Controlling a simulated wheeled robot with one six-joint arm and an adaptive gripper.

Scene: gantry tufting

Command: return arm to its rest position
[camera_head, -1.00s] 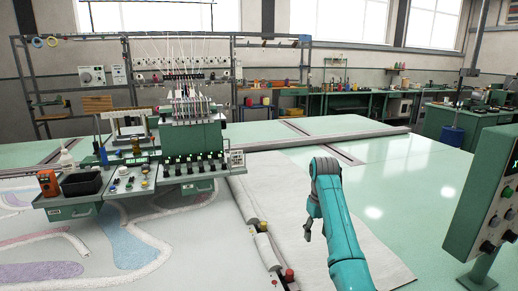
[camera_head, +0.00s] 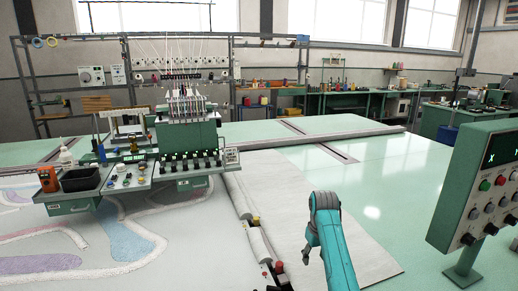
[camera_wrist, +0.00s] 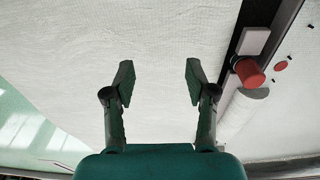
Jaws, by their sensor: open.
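My gripper (camera_wrist: 158,80) shows in the wrist view with its two dark green fingers apart and nothing between them. It points at a white cloth sheet (camera_wrist: 80,50), with no contact visible. In the head view my teal arm reaches up from the bottom edge, over the white cloth (camera_head: 275,190). The gripper in the head view is at or just below the arm's bent end (camera_head: 305,254), small and partly hidden.
A tufting machine (camera_head: 188,135) with a black bin (camera_head: 80,179) stands at left over a patterned rug. A control panel (camera_head: 485,185) stands close at right. A rail with a red knob (camera_wrist: 249,73) lies beside the cloth.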

